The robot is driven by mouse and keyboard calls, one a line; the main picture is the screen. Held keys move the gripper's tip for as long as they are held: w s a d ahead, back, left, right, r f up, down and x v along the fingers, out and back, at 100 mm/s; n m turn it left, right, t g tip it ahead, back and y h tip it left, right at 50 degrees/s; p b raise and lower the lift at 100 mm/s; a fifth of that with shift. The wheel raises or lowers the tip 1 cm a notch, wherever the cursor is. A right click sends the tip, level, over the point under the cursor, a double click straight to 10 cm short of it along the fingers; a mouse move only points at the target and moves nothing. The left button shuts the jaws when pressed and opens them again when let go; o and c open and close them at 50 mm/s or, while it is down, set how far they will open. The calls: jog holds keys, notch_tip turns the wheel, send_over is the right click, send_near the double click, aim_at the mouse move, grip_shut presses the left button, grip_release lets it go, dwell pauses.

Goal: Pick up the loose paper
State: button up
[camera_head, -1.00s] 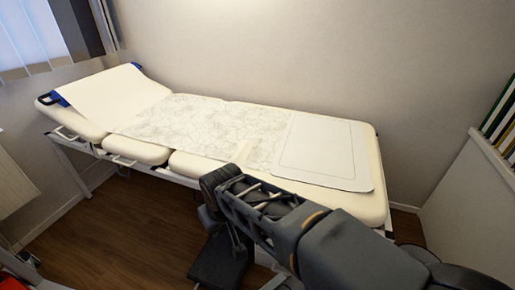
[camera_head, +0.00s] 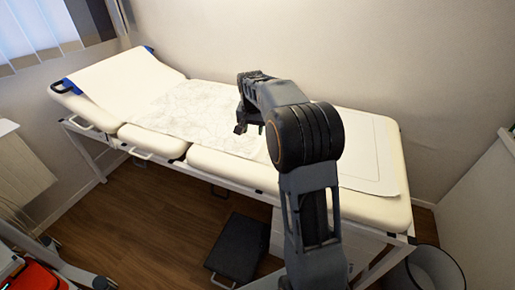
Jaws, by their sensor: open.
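A white crumpled sheet of loose paper (camera_head: 193,112) lies on the middle of the cream examination bed (camera_head: 140,138). Its right part is hidden behind my arm. A smoother white sheet (camera_head: 378,165) with a thin dark outline lies at the bed's right end, partly covered by my arm. My gripper (camera_head: 241,129) is open and points down over the right part of the crumpled paper. I see nothing in it. I cannot tell how high it is above the paper.
The wall runs along the bed's far side. A black step (camera_head: 237,247) stands on the floor by the bed's near side, and a grey bin (camera_head: 430,270) at the right. A red item (camera_head: 40,278) is at the lower left. Open wooden floor (camera_head: 150,225) lies in front.

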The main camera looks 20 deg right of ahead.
jog(key=w+d+f+m, duration=0.2)
jog(key=w+d+f, duration=0.1)
jog(key=w, duration=0.3)
send_over(258, 149)
jog(key=f, duration=0.8)
jog(key=shift+a+f, duration=0.4)
jog(key=shift+w+d+f, duration=0.1)
jog(key=shift+d+f, duration=0.1)
jog(key=shift+f, duration=1.2)
jog(key=shift+d+f, duration=0.2)
jog(key=shift+f, duration=1.15)
jog(key=shift+c, duration=0.5)
grip_shut()
